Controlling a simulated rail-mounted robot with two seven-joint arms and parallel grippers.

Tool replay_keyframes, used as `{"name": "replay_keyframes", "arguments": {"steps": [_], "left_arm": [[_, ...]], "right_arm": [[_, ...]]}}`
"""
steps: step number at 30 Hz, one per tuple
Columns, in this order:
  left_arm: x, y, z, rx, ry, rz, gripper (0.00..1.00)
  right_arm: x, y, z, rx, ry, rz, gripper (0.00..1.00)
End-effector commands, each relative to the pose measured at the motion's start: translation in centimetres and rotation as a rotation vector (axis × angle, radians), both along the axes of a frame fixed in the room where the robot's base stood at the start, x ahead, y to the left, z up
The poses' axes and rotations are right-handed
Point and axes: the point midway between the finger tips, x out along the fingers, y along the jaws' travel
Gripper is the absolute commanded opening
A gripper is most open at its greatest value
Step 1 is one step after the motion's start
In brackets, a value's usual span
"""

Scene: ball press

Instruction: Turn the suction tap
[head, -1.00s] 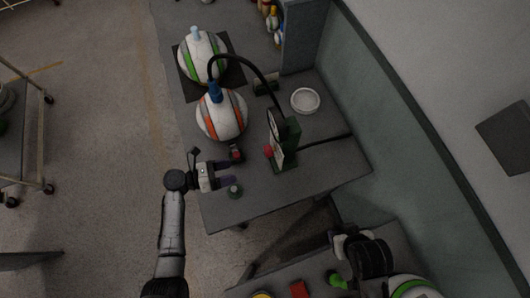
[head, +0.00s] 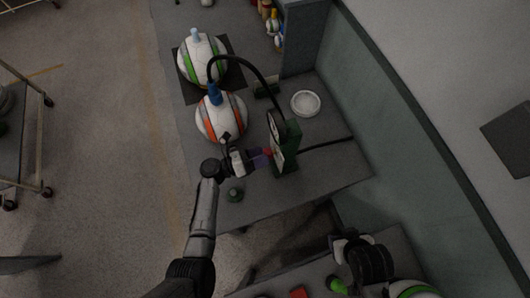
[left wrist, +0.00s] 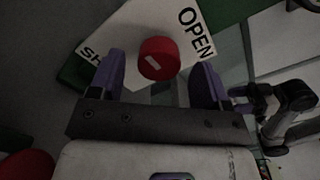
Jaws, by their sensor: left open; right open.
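The suction tap is a red round knob with a pale mark (left wrist: 158,60) on a white plate (left wrist: 150,20) lettered "OPEN" on the right and "SH..." on the left. In the left wrist view the knob lies between the two purple fingers of my open left gripper (left wrist: 158,80); I cannot tell whether they touch it. In the head view my left gripper (head: 258,157) reaches the green suction unit (head: 286,150), and its fingers partly hide the knob. My right gripper (head: 345,245) is open at the lower right, away from the tap.
A white and orange ball (head: 220,120) with a blue fitting and black hose stands just left of the unit. A green-striped ball (head: 200,62) sits on a dark mat behind. A white dish (head: 305,103) and a small grey-green knob-like piece (head: 235,194) are also on the table.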

Motion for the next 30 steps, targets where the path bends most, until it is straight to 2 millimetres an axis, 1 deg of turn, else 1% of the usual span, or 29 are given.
{"name": "replay_keyframes", "arguments": {"steps": [3,6,18,20,30], "left_arm": [[0.5,-1.1,0.0,-0.001,0.0,0.001,0.71],[0.6,-1.6,0.0,0.0,0.0,0.0,0.71],[0.8,-2.0,0.0,0.002,0.0,0.0,0.71],[0.8,-2.0,0.0,0.002,0.0,0.0,0.66],[0.8,-1.9,0.0,0.001,-0.001,0.001,0.33]], "right_arm": [[0.0,0.0,-0.1,0.0,0.0,0.0,0.58],[0.0,0.0,-0.1,0.0,0.0,0.0,0.58],[0.0,-0.2,-0.1,-0.008,0.001,0.006,0.58],[0.0,-0.3,-0.1,-0.01,0.001,0.006,0.58],[0.0,-0.3,-0.1,-0.01,0.001,0.006,0.58]]}}
